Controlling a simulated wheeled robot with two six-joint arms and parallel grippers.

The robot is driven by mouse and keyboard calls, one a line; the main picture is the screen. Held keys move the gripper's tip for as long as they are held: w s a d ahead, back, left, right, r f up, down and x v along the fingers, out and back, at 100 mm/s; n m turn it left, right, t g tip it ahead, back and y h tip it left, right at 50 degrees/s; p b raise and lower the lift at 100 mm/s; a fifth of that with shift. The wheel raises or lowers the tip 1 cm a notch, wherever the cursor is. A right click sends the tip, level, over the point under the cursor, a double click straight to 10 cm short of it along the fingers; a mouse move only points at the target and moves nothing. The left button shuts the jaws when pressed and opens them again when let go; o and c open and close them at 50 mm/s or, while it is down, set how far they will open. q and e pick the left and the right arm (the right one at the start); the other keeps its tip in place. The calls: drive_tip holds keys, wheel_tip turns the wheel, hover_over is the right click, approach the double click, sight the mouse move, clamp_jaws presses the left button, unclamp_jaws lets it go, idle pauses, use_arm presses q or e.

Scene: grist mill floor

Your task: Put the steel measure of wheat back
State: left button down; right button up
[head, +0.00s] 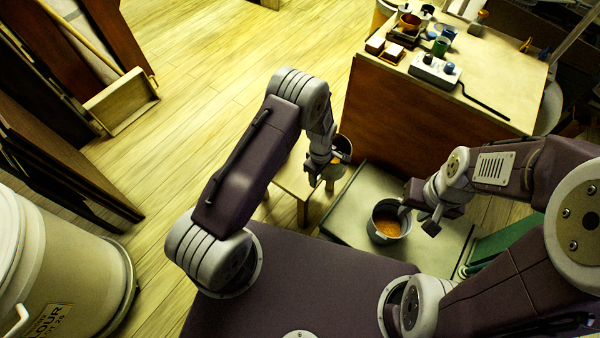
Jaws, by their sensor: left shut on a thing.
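A round steel vessel (376,232) with golden-brown grain in it stands upright on a grey-green board (345,222) in front of me; it looks like the measure of wheat. My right gripper (420,209) is at its right rim, with its fingers apart; I cannot tell whether they touch it. My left gripper (324,178) is shut on a small cup (343,147) with a pale rim and dark inside, above the small wooden stool (292,183). The fingers partly hide this cup, and its contents do not show.
A wooden bench (430,110) beyond holds jars, small blocks, a grey switch box (435,70) and a dark rod. A large flour bin (60,260) stands at left. Dark panels and a wooden tray (122,103) are behind it. The plank floor at upper middle is clear.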

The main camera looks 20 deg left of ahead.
use_arm(q)
drive_tip(key=a+f+b, duration=0.1)
drive_tip(key=a+f, duration=0.2)
drive_tip(key=a+f+b, duration=0.1)
drive_tip(key=a+f, duration=0.2)
drive_tip(key=w+a+f, duration=0.1)
drive_tip(key=a+f, duration=0.3)
drive_tip(key=shift+w+a+f+b, duration=0.1)
drive_tip(key=shift+b, duration=0.3)
drive_tip(key=shift+f, duration=0.1)
drive_tip(key=c, duration=0.6)
unclamp_jaws()
drive_tip(key=shift+o, duration=0.2)
